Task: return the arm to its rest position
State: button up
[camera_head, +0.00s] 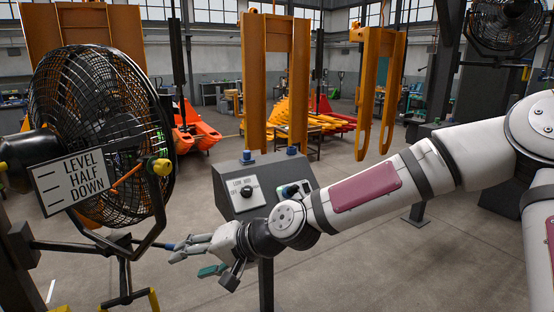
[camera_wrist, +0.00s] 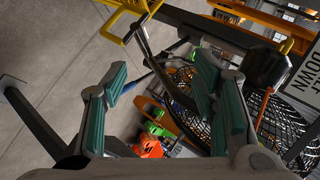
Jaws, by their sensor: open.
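My arm (camera_head: 430,168) reaches in from the right in the head view, bent at the elbow, with its forearm sloping down to the left. My gripper (camera_head: 190,256) is at its end, low in front of the control box, right of the fan stand. In the wrist view my gripper (camera_wrist: 160,100) has its green-padded fingers spread apart with nothing between them. The fan (camera_head: 100,130) stands at the left in a black frame; its cage also shows in the wrist view (camera_wrist: 190,105). A sign (camera_head: 75,182) reading "LEVEL HALF DOWN" is on it.
A grey control box (camera_head: 262,190) with a knob stands on a post, partly behind my forearm and wrist. Orange fork frames (camera_head: 275,80) and orange pallet trucks (camera_head: 200,125) are farther back. Another fan (camera_head: 505,25) is at upper right. Concrete floor (camera_head: 370,260) below my arm is clear.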

jog(key=s+d+f+n+h, duration=0.2)
jog(key=d+f+h, duration=0.3)
jog(key=d, duration=0.2)
jog(key=s+d+r+h, duration=0.2)
jog(key=d+h, duration=0.2)
jog(key=d, duration=0.8)
jog(key=s+d+r+m+t+h, duration=0.2)
jog(key=s+d+r+t, duration=0.1)
jog(key=s+d+r, duration=1.2)
jog(key=shift+s+d, duration=0.15)
jog(key=shift+d, duration=1)
